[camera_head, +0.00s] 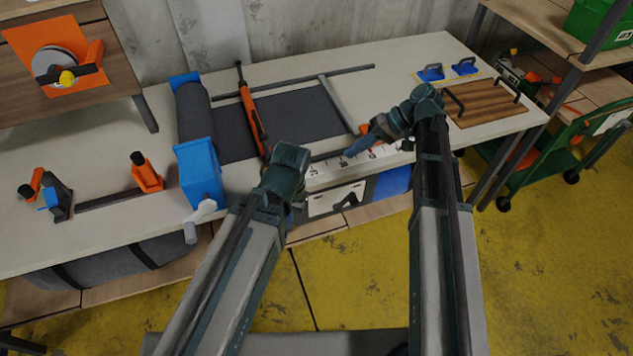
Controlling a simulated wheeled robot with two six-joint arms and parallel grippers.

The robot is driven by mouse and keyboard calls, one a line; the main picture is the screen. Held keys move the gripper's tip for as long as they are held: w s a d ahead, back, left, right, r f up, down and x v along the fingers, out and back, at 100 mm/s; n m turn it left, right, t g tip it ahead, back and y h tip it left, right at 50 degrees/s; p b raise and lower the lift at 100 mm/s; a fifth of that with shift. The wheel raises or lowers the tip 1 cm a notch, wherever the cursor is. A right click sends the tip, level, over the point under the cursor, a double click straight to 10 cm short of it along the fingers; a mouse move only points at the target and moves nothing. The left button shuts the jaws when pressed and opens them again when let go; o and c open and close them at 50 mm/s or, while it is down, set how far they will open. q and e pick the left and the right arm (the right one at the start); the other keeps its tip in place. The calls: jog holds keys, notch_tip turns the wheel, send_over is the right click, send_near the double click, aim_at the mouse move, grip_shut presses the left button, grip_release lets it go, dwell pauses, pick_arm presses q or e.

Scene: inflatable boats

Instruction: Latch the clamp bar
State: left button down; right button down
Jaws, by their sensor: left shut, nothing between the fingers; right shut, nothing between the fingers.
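A long orange and black bar (251,110), which looks like the clamp bar, lies across the left part of the dark grey sheet (300,118) on the bench. I cannot tell whether its near end is latched; my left wrist is close beside that end. My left gripper (297,194) is at the bench's front edge, mostly hidden by its own wrist, shut and empty. My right gripper (349,152) points left and down over the white marked strip (340,168) at the front edge, shut and empty, to the right of the bar.
A blue roller housing (199,172) with a white crank (201,215) stands left of the bar. A metal rail (338,104) crosses the sheet. Orange blocks (147,175) stand further left. A wooden board with handles (484,101) and blue-handled tools (431,73) are at right.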

dwell(0.3)
jog(key=a+r+b+x, duration=0.2)
jog(key=b+x, duration=0.4)
jog(key=x, duration=0.7)
jog(key=shift+b, duration=0.4)
jog(key=shift+s+d, duration=0.1)
jog(key=shift+s, duration=0.15)
